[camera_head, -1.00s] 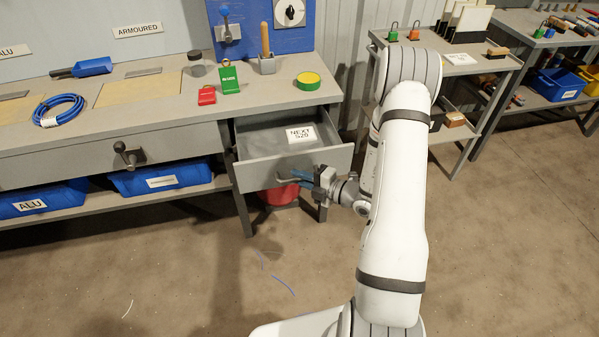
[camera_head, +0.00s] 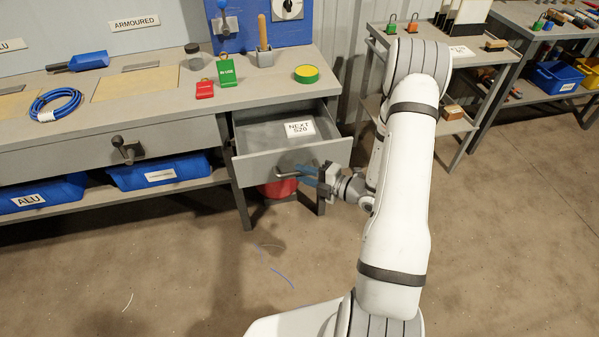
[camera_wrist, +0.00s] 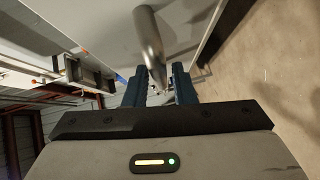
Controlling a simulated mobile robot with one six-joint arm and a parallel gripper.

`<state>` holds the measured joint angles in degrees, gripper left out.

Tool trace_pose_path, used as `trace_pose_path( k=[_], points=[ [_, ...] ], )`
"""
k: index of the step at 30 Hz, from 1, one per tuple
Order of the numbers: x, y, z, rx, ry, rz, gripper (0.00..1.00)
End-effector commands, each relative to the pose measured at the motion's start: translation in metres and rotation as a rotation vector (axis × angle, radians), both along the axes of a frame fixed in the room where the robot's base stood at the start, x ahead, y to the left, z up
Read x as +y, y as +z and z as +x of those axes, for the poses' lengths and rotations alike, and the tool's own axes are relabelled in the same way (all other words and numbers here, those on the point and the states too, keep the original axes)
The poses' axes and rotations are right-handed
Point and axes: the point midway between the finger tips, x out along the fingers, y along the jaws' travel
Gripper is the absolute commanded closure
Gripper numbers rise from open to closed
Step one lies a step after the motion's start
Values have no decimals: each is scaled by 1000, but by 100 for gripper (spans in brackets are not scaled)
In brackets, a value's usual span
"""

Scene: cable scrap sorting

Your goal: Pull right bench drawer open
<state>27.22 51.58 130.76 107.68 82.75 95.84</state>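The right bench drawer (camera_head: 255,166) stands pulled out under the bench's right end, its inside visible from above. Its bar handle (camera_head: 284,176) runs across the front. My gripper (camera_head: 307,172) is at the right part of this handle, in front of the drawer. In the wrist view, the metal handle (camera_wrist: 147,35) runs down to between the two blue fingers of my gripper (camera_wrist: 159,78). The fingers stand apart, with a gap beside the bar. Whether either finger touches the bar is hard to tell.
A white label (camera_head: 299,128) shows inside the drawer. A red bin (camera_head: 278,188) is on the floor beneath it. The bench top (camera_head: 160,105) carries tags, tape and a blue coil. A shelf cart (camera_head: 455,127) stands at the right. The floor in front is clear apart from cable bits.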

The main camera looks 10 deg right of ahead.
Motion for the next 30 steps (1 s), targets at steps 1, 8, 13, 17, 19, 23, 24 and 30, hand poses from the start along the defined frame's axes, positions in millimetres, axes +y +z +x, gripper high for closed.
trace_pose_path(
  k=[1, 8, 13, 17, 19, 23, 24, 30],
  points=[
    [-8, 2, -6, 1, -6, 1, 77],
    [-32, 6, -31, 1, -3, 0, 77],
    [-40, 8, -40, 0, 0, 0, 77],
    [-41, 8, -42, 0, 1, 0, 77],
    [-41, 8, -42, 0, 1, 0, 77],
    [-41, 8, -42, 0, 1, 0, 77],
    [-41, 8, -41, 0, 1, 0, 77],
    [-40, 9, -41, -4, 6, -4, 77]
  ],
)
